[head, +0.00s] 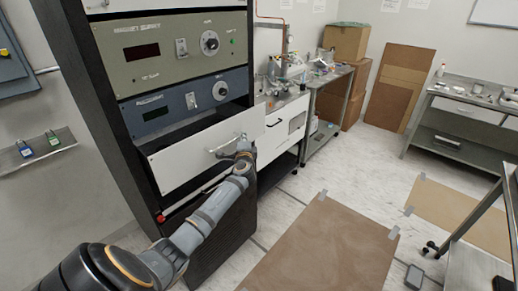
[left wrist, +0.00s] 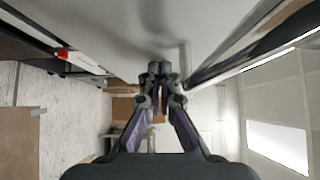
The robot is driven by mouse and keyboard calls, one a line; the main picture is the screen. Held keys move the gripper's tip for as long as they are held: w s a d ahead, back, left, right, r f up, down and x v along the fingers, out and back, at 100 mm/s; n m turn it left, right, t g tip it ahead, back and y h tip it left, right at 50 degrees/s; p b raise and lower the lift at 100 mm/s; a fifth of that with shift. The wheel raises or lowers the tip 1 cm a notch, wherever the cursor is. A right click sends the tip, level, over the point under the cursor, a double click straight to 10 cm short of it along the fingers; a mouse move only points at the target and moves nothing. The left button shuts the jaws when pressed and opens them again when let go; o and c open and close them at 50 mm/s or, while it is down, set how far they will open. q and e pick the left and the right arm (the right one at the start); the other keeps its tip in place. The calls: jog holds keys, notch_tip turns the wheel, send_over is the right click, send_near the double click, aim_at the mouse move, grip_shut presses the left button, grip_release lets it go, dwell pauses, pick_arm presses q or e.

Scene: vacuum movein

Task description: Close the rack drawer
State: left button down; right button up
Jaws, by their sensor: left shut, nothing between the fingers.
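The rack drawer (head: 185,158) has a plain white front and stands out from the dark rack, with its dark interior showing above the front's top edge. A thin metal handle (head: 224,144) is on the right half of the front. My left gripper (head: 244,147) is at the front's right end, beside the handle, with its fingers together and nothing held. In the left wrist view, the shut fingertips (left wrist: 160,68) are close to the white drawer front (left wrist: 120,30); whether they touch it I cannot tell. My right gripper is not in view.
The rack (head: 85,85) holds a green-grey panel (head: 170,48) and a blue panel (head: 180,99) above the drawer. A white cabinet (head: 285,128) stands just right of it. Brown sheets (head: 330,245) lie on the floor. A wheeled table (head: 480,250) is at lower right.

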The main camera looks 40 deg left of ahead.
pick_arm(q)
jog(key=a+b, duration=0.1)
jog(key=a, duration=0.2)
jog(key=a+b, duration=0.1)
jog(key=a, duration=0.2)
jog(key=a+b, duration=0.1)
jog(key=a, duration=0.2)
jog(key=shift+w+a+f, duration=0.1)
jog(key=shift+w+a, duration=0.3)
jog(key=shift+a+r, duration=0.1)
jog(key=shift+r, duration=0.15)
jog(key=shift+r, duration=0.1)
